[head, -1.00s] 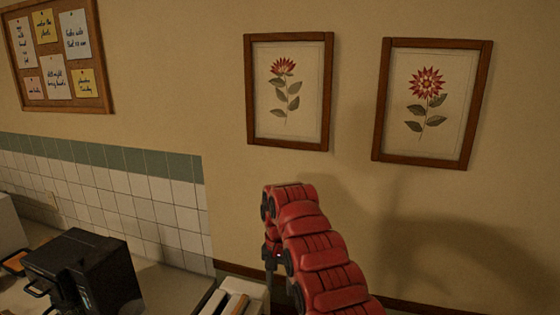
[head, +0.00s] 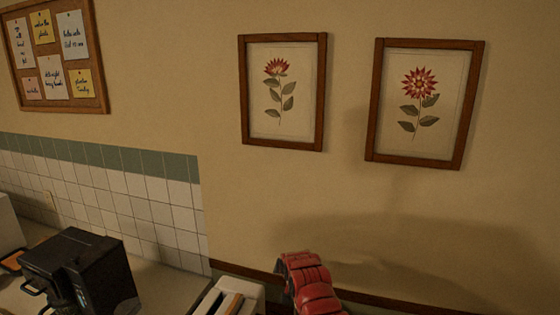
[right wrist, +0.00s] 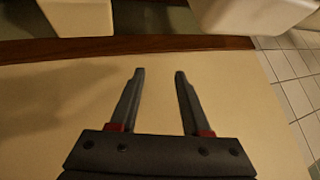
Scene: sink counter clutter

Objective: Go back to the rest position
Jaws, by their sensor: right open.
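My right gripper (right wrist: 159,75) is open and empty in the right wrist view, its two dark fingers apart with only the plain wall behind them. In the head view a red arm of mine shows at the bottom, right of centre. Its gripper is not visible there. My left gripper is not in view.
A black coffee machine (head: 85,275) stands on the counter (head: 160,285) at the lower left. A white toaster-like appliance (head: 255,295) is beside my arm. Two framed flower pictures (head: 283,92) (head: 424,103) and a cork board (head: 93,103) hang on the wall.

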